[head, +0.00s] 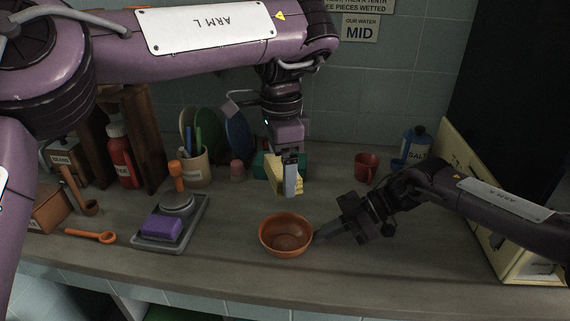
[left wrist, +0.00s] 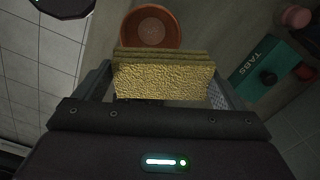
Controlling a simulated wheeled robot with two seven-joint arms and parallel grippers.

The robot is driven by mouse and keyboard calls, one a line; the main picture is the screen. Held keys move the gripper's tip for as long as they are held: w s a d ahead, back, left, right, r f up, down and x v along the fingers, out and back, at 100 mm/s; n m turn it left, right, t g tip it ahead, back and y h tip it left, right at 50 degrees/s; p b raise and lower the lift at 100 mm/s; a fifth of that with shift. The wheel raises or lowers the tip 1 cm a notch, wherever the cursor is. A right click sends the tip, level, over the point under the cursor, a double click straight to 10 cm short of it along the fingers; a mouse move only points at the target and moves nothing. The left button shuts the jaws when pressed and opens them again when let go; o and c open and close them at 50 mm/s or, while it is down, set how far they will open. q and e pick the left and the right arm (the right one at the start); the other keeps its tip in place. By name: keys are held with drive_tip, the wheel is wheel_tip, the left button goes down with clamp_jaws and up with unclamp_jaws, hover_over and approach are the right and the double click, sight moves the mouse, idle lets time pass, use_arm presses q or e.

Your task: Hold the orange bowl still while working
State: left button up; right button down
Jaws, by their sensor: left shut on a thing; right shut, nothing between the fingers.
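The orange bowl (head: 286,248) stands upright on the counter, and its inside looks empty. It also shows at the top of the left wrist view (left wrist: 150,28). My left gripper (head: 291,190) is above and behind the bowl, shut on a yellow sponge (head: 274,172). The sponge fills the space between the fingers in the left wrist view (left wrist: 163,80). My right gripper (head: 322,236) is shut and empty, low over the counter, with its fingertips at the bowl's right side. I cannot tell whether they touch the rim.
A grey tray (head: 197,222) with a purple block (head: 161,227) lies left of the bowl. A red mug (head: 366,168) and a blue salt container (head: 416,146) stand behind right. A green TABS box (left wrist: 262,70) is behind the sponge. The counter in front of the bowl is clear.

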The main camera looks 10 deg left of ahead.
drive_tip(key=c, duration=1.7)
unclamp_jaws()
